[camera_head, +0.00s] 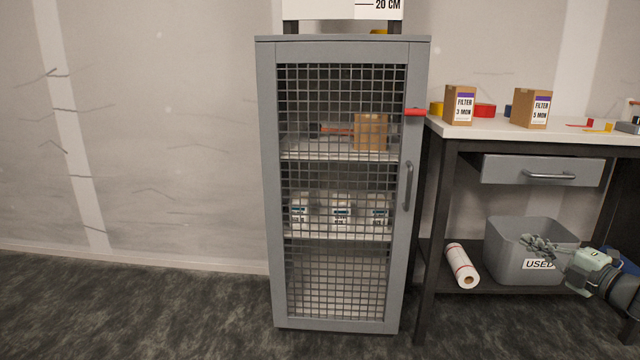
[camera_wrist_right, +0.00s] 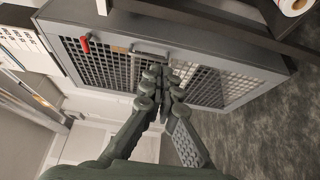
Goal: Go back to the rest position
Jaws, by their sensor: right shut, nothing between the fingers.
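My right gripper (camera_head: 540,243) comes in from the right edge in the head view, in front of the grey bin marked USED (camera_head: 505,240). Its fingers are together with nothing between them. In the right wrist view the closed fingers (camera_wrist_right: 166,82) overlap the mesh door of the grey cabinet (camera_wrist_right: 240,85); I cannot tell the gap between them. In the head view the grey cabinet (camera_head: 417,80) stands in the middle with its mesh door shut, a red latch (camera_head: 415,112) and a grey handle (camera_head: 408,186). My left gripper does not show.
Right of the cabinet is a workbench (camera_head: 560,135) with two filter boxes (camera_head: 459,105) (camera_head: 530,108) and a drawer (camera_head: 540,170) that looks shut. A paper roll (camera_head: 461,265) lies on its lower shelf. The floor (camera_head: 130,305) left of the cabinet is clear.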

